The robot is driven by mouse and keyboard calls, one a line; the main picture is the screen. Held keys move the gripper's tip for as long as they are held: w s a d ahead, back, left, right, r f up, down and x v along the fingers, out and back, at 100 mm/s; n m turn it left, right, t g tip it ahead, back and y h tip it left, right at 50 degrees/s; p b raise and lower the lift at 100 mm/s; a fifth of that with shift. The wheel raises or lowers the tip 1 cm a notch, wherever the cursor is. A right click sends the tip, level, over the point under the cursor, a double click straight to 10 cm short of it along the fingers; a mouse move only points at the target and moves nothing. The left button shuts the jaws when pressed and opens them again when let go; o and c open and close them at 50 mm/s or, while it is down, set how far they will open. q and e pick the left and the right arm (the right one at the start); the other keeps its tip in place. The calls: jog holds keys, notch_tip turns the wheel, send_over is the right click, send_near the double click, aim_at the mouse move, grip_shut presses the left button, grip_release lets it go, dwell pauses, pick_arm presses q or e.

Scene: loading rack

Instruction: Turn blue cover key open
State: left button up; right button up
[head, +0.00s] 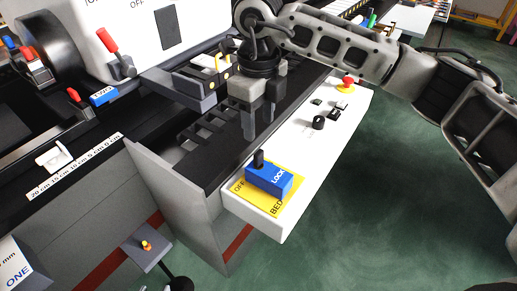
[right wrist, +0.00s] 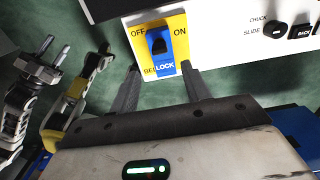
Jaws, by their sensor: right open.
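The blue cover marked LOCK (head: 275,181) sits on a yellow plate (head: 290,203) at the near end of a white control panel. A black key knob (head: 258,159) stands up beside the lettered part of the cover. In the right wrist view the blue cover (right wrist: 164,69) is below the black knob (right wrist: 158,43), between OFF on the left and ON on the right. My right gripper (head: 259,126) is open and empty, above and beyond the cover in the head view. In the right wrist view its fingers (right wrist: 160,78) point towards the cover, one on each side.
The white panel (head: 320,150) also carries a black knob (head: 318,122), small black switches and a red button (head: 348,82). A dark slotted machine bed (head: 225,145) runs alongside. A red-handled lever (head: 108,41) stands at upper left. Green floor is open at right.

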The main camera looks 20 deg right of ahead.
aim_at(258, 152)
notch_tip(258, 152, down, 10)
jog(key=shift+r+p, duration=0.25)
jog(key=shift+p, duration=0.3)
jog(key=c, duration=1)
